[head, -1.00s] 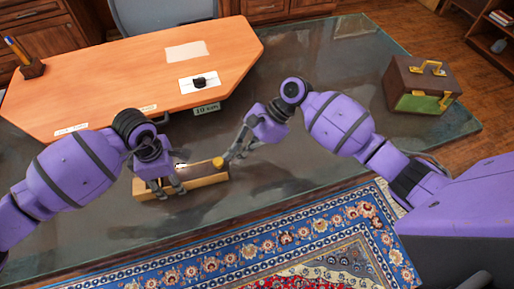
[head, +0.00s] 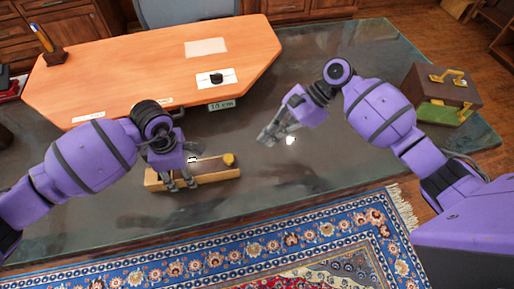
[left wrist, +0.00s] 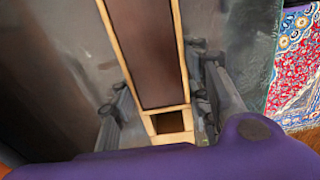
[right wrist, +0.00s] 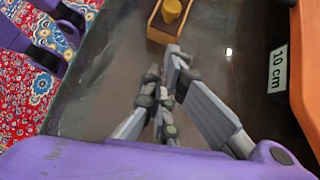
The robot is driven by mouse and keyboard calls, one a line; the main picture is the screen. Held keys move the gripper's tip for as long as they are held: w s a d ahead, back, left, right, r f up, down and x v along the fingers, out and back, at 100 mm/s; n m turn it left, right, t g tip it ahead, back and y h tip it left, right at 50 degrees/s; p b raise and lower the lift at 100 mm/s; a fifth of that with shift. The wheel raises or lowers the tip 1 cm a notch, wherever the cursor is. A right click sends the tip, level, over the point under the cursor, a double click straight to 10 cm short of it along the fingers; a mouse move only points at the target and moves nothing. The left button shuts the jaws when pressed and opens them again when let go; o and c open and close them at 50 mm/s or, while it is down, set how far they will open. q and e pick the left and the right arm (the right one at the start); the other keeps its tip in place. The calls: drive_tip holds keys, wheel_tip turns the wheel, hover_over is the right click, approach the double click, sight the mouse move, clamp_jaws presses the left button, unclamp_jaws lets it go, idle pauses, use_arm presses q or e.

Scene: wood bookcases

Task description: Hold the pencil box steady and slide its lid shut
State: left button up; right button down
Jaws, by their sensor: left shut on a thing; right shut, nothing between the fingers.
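The pencil box (head: 210,177) is a long, light wooden box lying on the dark glass desktop. A yellow knob (head: 229,159) stands at its right end. In the left wrist view a dark brown panel (left wrist: 148,50) fills most of its top, with a small square opening (left wrist: 168,122) at the end nearest my left gripper. My left gripper (head: 180,184) is shut on the box near its left end, one finger along each side. My right gripper (head: 268,138) is shut and empty, apart from the box, right of and beyond the knob. The knob also shows in the right wrist view (right wrist: 172,10).
An orange wooden board (head: 150,70) lies behind the box, with a "10 cm" label (head: 222,106) at its front edge. A brown and green case (head: 445,90) stands at the far right. The glass desktop around my right gripper is clear.

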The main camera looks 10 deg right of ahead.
drive_tip(key=v, duration=0.5)
use_arm(q)
drive_tip(key=o, duration=1.5)
drive_tip(key=shift+c, duration=0.2)
